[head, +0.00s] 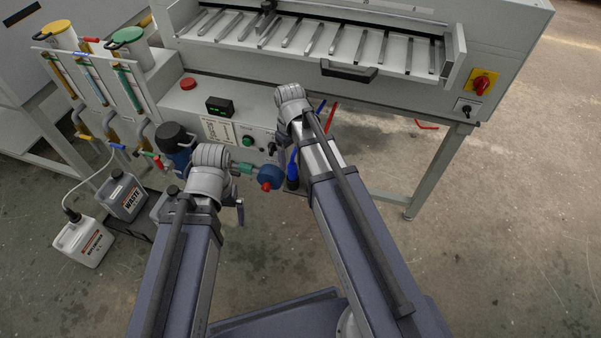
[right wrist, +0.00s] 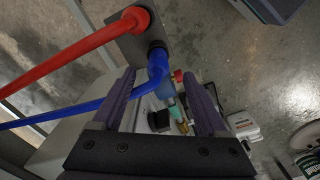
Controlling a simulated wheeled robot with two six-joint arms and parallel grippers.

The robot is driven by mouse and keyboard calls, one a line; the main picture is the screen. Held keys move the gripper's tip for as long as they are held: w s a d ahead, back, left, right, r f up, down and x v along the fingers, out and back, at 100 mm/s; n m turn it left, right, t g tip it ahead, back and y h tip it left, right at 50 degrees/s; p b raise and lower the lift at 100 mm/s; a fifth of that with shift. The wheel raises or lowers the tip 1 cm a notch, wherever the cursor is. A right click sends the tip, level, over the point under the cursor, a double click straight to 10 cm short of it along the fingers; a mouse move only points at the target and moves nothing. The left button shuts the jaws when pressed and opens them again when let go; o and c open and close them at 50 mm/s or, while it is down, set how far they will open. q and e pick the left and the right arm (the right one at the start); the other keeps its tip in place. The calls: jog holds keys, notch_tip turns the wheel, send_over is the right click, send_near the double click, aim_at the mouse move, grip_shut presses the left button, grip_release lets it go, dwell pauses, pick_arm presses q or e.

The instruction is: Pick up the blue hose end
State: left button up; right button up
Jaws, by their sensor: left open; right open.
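The blue hose end (head: 293,172) hangs beside the machine's front in the head view, just below my right gripper (head: 283,143) and partly hidden by my right arm. In the right wrist view the blue hose end (right wrist: 157,66) bends up to a black tip near a dark plate. It lies between and just beyond the fingertips of my right gripper (right wrist: 158,74). That gripper is open and empty. My left gripper (head: 238,192) is open at the lower left, near a blue and red fitting.
A red hose (right wrist: 75,52) runs beside the blue one to the dark plate (right wrist: 128,42). The blue and red fitting (head: 269,177) sits between my arms. White (head: 83,241) and grey (head: 124,197) jugs stand on the floor at left. Floor at right is clear.

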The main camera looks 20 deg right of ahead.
aim_at(293, 172)
jog(key=shift+w+d, duration=0.1)
notch_tip(293, 172, down, 8)
jog(key=b, duration=0.7)
jog(key=shift+b, duration=0.4)
jog(key=shift+r, duration=0.1)
grip_shut()
dwell(0.3)
